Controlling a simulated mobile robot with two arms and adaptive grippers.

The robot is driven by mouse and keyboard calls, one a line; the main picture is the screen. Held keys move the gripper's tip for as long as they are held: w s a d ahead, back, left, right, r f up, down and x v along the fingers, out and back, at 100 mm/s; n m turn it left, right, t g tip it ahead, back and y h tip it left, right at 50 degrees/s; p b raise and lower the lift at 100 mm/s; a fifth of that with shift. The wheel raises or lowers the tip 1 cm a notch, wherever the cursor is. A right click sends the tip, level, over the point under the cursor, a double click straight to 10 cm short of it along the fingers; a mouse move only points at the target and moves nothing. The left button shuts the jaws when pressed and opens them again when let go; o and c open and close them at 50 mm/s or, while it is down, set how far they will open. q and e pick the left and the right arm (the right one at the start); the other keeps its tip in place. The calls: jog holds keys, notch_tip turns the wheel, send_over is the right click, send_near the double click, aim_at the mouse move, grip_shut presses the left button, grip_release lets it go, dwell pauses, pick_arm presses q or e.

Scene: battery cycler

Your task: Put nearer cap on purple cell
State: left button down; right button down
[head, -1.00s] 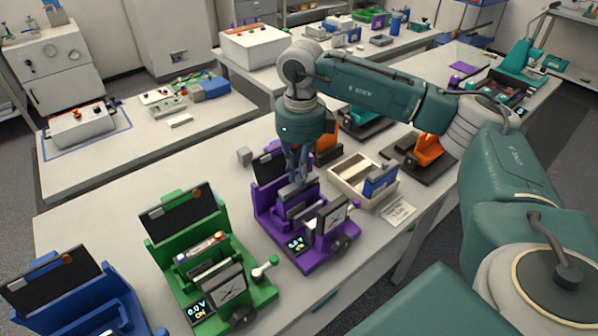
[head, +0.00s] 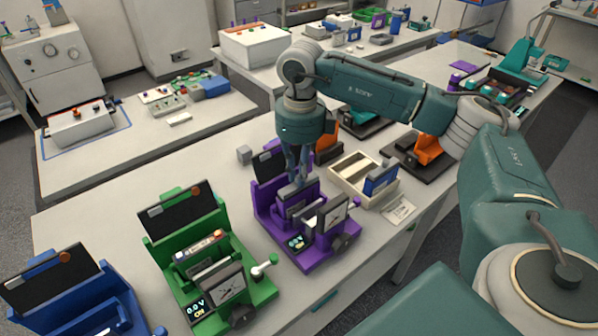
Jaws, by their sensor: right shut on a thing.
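The purple cell (head: 312,261) stands on the bench in the middle of the head view, with a dark back panel, a small lit display and a grey front plate. My right gripper (head: 297,178) points down over its middle and is shut on a grey cap (head: 290,189). The cap is at the top of the cell's opening. I cannot tell whether it touches the cell, since the fingers and plates hide the contact. My left gripper is out of view.
A green cell (head: 246,297) and a blue cell (head: 98,310) stand to the left. A cream divided tray (head: 340,182) stands close on the right, with a paper label (head: 398,210) in front. A small grey block (head: 244,155) lies behind the purple cell.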

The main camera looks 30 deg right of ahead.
jog(key=c, duration=1.7)
grip_release()
jog(key=shift+o, duration=0.7)
jog(key=o, duration=0.4)
jog(key=shift+r+p, duration=2.25)
jog(key=shift+r, duration=1.3)
